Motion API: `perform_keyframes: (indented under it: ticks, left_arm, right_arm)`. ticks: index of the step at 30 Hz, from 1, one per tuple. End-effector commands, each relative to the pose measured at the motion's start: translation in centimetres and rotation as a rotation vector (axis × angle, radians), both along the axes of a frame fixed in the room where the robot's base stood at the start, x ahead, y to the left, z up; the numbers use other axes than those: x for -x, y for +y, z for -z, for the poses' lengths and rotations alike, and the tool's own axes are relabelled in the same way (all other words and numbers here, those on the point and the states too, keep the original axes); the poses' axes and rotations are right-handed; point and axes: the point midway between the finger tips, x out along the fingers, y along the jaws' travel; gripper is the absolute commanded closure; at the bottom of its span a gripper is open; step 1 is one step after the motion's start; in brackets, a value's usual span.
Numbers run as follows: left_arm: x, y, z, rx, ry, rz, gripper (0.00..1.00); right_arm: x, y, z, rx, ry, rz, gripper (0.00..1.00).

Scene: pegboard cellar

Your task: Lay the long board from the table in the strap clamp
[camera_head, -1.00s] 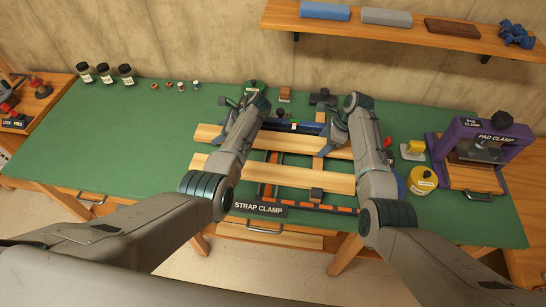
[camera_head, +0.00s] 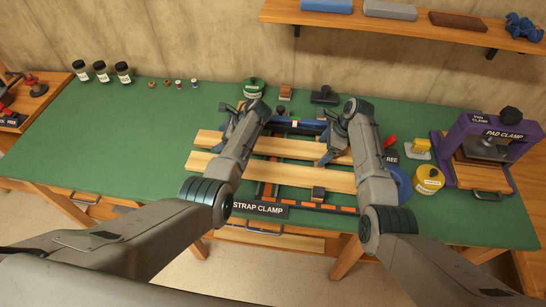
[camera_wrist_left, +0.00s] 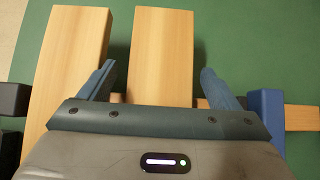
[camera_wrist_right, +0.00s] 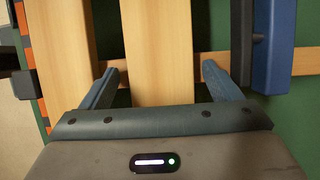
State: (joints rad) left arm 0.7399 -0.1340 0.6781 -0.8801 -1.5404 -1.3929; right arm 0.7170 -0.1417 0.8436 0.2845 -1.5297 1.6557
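Two long pale boards lie side by side across the strap clamp (camera_head: 258,209) in the head view: a far board (camera_head: 288,148) and a near board (camera_head: 290,175), with a narrow gap between them. My left gripper (camera_wrist_left: 158,68) is open, its fingers on either side of the far board (camera_wrist_left: 161,40) with room at both sides. My right gripper (camera_wrist_right: 160,68) is also open astride the far board (camera_wrist_right: 158,45) further along; its left finger is close to the board's edge. The near board shows left of the fingers in both wrist views. My arms hide parts of both boards.
A blue bar (camera_wrist_right: 273,45) of the clamp lies beyond the far board. A yellow tin (camera_head: 426,181), a blue disc (camera_head: 400,182) and the purple pad clamp (camera_head: 492,140) stand to the right. Jars (camera_head: 102,71) stand at back left. The left tabletop is clear.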

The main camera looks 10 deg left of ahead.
Motion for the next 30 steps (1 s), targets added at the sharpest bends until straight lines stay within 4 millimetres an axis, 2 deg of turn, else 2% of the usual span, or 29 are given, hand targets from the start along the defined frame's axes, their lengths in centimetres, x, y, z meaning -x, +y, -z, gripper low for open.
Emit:
perform_keyframes:
  ticks: [11,14,24,30]
  left_arm:
    - [-0.1,-0.5,-0.5,0.001,-0.002,0.001,0.15]
    - [-0.1,-1.4,-1.4,0.002,-0.003,0.000,0.15]
    - [0.0,-6.5,-6.4,0.003,-0.003,0.001,0.15]
    - [0.0,-8.2,-8.2,0.001,-0.001,0.001,0.15]
  right_arm:
    - [0.0,0.0,0.0,0.000,0.000,0.000,0.15]
    - [0.0,0.0,0.0,0.000,0.000,0.000,0.15]
    - [0.0,0.0,0.0,0.000,0.000,0.000,0.15]
    - [0.0,0.0,0.0,0.000,0.000,0.000,0.15]
